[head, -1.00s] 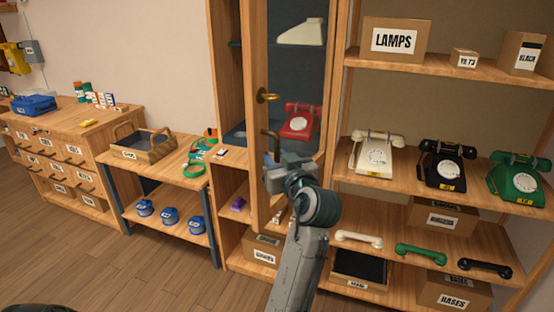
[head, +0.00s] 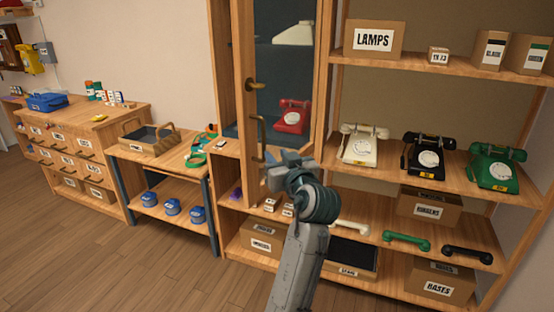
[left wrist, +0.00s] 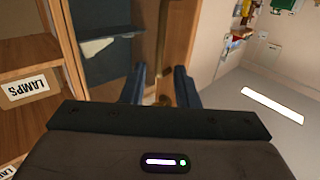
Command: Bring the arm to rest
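My left gripper (head: 283,163) is in front of the tall cabinet's glass door (head: 290,65), just below and to the right of the long brass handle (head: 260,137). In the left wrist view its two dark fingers (left wrist: 160,88) stand apart. A brass piece (left wrist: 164,100) shows between them in that view; I cannot tell whether they touch it. A brass knob (head: 250,84) sits higher on the door. A red dial phone (head: 292,117) shows behind the glass. My right gripper is not in view.
Open shelves at the right hold a white phone (head: 361,146), a black phone (head: 428,154), a green phone (head: 494,168), loose handsets and labelled boxes. A low table with a tray (head: 150,141) and a drawer cabinet (head: 75,150) stand left. The wooden floor there is clear.

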